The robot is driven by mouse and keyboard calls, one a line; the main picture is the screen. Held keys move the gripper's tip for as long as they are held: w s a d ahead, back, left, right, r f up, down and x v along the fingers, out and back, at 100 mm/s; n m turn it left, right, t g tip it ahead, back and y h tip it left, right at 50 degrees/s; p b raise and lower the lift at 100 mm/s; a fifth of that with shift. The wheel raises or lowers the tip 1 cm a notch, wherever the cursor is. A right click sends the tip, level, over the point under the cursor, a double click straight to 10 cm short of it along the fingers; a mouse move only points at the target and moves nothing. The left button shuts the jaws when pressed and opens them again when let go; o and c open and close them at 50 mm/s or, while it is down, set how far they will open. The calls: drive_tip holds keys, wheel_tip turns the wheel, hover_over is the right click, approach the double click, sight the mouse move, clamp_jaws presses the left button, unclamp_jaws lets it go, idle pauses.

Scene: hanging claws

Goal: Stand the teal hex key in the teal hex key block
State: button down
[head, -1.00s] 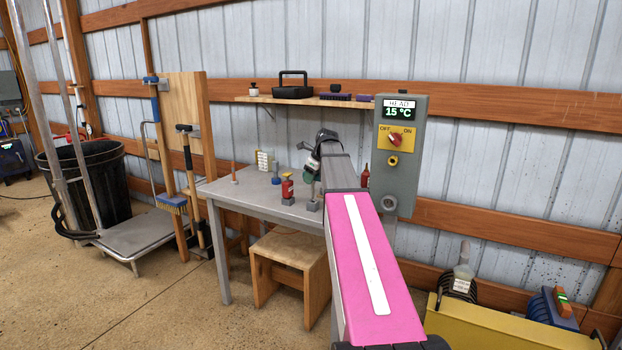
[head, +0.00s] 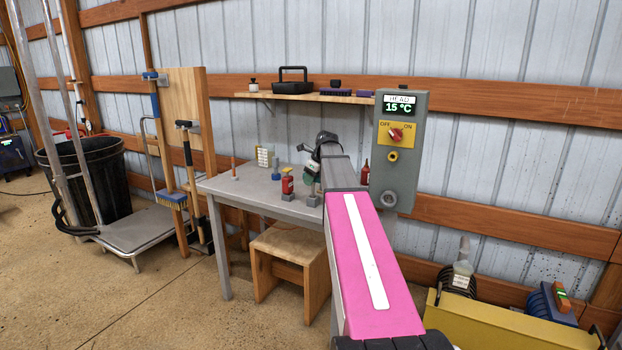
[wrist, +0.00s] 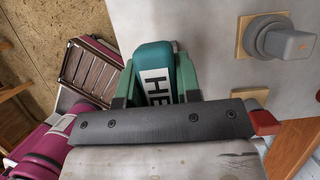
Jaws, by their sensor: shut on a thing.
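My gripper (wrist: 155,90) is shut on the teal hex key (wrist: 154,62), whose thick teal end with a white label reading "HE" shows between the green fingers in the wrist view. In the head view my gripper (head: 311,168) is above the right part of the grey table, with a bit of green below it. The rest of the key is hidden. The wrist view shows a grey piece on a wooden square (wrist: 285,42) to the right.
The grey table (head: 245,191) also holds a red object (head: 287,184) on a small base, a blue piece (head: 276,175) and a pale box (head: 264,156). A shelf (head: 300,97) and a grey control box (head: 402,160) are behind.

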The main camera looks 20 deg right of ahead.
drive_tip(key=shift+f, duration=1.2)
drive_tip(key=c, duration=0.7)
unclamp_jaws()
drive_tip(key=shift+c, duration=0.2)
